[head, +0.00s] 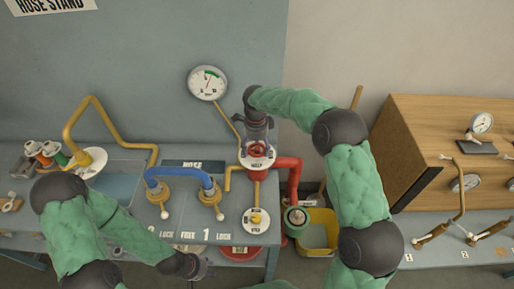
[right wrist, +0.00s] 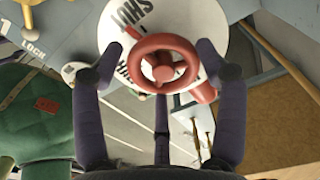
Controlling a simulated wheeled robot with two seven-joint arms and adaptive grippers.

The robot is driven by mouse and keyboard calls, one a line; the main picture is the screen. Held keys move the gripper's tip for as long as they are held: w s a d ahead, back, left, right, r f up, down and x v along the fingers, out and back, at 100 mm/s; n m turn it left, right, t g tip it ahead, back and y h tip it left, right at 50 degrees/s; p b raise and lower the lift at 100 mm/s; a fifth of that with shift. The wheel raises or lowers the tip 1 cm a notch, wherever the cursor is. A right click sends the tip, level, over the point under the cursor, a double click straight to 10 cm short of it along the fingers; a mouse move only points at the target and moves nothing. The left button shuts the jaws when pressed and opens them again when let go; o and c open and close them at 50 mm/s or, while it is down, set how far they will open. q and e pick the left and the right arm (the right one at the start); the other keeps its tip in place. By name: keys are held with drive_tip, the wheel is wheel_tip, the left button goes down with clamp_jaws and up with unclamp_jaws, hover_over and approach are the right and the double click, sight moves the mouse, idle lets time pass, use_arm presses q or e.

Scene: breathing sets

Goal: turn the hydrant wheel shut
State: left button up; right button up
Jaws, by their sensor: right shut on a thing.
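The red hydrant wheel (right wrist: 164,70) sits in front of a round white plate (right wrist: 210,22) with black lettering that includes SHUT. In the head view the wheel (head: 258,150) is partly hidden under my right gripper (head: 257,140), which comes down on it from above. In the right wrist view the two dark fingers of my right gripper (right wrist: 161,60) are on either side of the wheel's rim, shut on it. My left gripper (head: 194,268) is low, over the bench's front edge, away from the wheel; its fingers are too small to read.
A blue hose pipe (head: 180,174) with brass ends is left of the wheel. A red pipe (head: 293,178) runs down at its right, by a yellow bucket (head: 318,235). A gauge (head: 207,82) is on the wall. A wooden cabinet (head: 425,130) stands at the right.

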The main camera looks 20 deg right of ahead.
drive_tip(key=shift+a+f+m, duration=0.15)
drive_tip(key=shift+a+m, duration=0.1)
drive_tip(key=shift+m, duration=0.45)
drive_tip(key=shift+w, duration=0.1)
drive_tip(key=o, duration=0.8)
drive_tip(key=shift+o, duration=1.4)
drive_tip(key=shift+w, duration=0.1)
drive_tip(key=shift+w+a, duration=0.1)
drive_tip(key=shift+d+r, duration=0.2)
